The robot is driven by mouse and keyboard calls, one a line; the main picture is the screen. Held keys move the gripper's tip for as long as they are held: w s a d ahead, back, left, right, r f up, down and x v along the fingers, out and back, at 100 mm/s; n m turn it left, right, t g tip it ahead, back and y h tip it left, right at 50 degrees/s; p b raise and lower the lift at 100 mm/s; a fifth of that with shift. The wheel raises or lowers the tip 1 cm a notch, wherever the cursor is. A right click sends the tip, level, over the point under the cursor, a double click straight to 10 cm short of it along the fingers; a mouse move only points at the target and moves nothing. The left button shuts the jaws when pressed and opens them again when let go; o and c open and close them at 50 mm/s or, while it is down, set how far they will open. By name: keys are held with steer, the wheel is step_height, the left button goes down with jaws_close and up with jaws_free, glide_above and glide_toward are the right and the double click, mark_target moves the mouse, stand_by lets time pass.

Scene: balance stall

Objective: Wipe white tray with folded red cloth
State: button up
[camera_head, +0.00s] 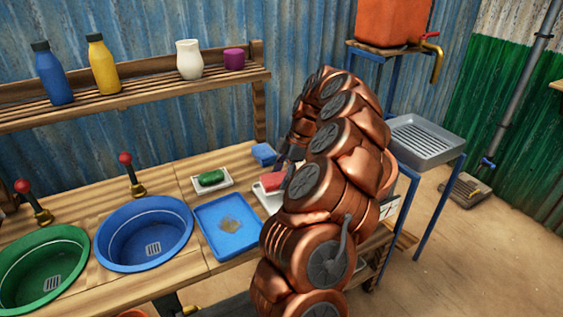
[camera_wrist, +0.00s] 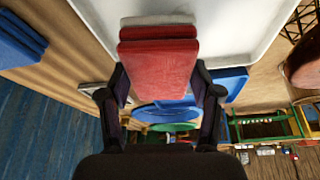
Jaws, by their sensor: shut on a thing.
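The folded red cloth (camera_wrist: 158,72) is between the two fingers of my gripper (camera_wrist: 160,88) in the wrist view, and the gripper is shut on it. The cloth shows as a small red block in the head view (camera_head: 271,181). The white tray (camera_wrist: 235,28) lies right by the cloth and fills the top of the wrist view. In the head view the tray (camera_head: 266,199) shows under and beside the cloth, partly hidden by my arm. I cannot tell whether the cloth touches the tray. My gripper is mostly hidden behind my arm in the head view.
A blue tray (camera_head: 210,213) with a brownish patch lies left of the white tray. A white dish (camera_head: 226,185) with a green block (camera_head: 211,178) and a folded blue cloth (camera_head: 264,153) are behind. Blue (camera_head: 145,232) and green (camera_head: 45,265) basins stand left. A bottle shelf (camera_head: 160,85) runs behind.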

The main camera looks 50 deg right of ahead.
steer(key=shift+r+p, duration=0.35)
steer(key=shift+r, duration=2.15)
steer(key=shift+s, duration=0.1)
